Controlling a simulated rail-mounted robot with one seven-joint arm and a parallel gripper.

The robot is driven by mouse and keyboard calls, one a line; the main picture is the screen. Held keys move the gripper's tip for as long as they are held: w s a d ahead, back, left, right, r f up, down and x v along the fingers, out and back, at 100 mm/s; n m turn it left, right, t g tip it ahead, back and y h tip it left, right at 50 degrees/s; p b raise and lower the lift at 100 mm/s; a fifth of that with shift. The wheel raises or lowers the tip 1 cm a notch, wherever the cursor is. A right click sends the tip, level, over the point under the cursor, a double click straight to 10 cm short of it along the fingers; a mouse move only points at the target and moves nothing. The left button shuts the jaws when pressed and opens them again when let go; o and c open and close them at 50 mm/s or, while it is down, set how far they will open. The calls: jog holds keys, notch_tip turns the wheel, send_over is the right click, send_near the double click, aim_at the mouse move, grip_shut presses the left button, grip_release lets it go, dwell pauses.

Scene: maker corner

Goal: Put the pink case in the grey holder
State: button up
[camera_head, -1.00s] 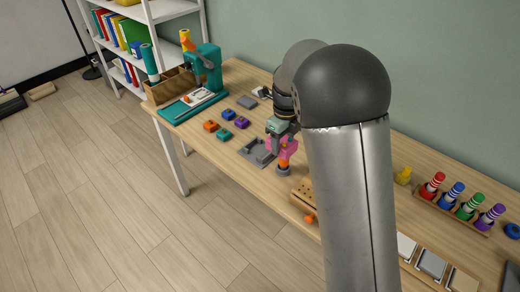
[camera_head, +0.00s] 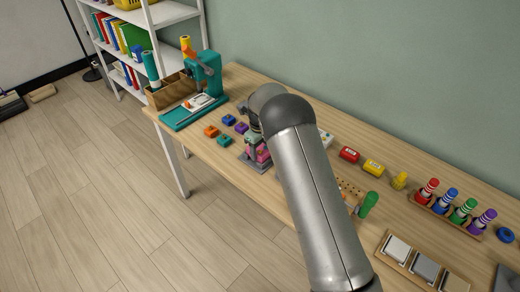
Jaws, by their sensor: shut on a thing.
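The pink case (camera_head: 263,153) is between the fingers of my gripper (camera_head: 256,149), which is shut on it. Pink shows on both sides of the fingers. The grey holder (camera_head: 246,161) lies on the table directly under the case, and its far part is hidden by the gripper and case. The case is at or just above the holder; I cannot tell whether it is seated. My arm hides part of the table to the right.
Several small coloured blocks, including a purple one (camera_head: 241,127), lie left of the holder. A teal press (camera_head: 208,75) stands at the far left. A pegboard (camera_head: 350,190), a marker rack (camera_head: 450,213) and a sample tray (camera_head: 420,270) are to the right.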

jog(key=shift+f, duration=0.35)
jog(key=shift+f, duration=0.1)
jog(key=shift+f, duration=0.15)
jog(key=o, duration=1)
jog(key=shift+o, duration=0.2)
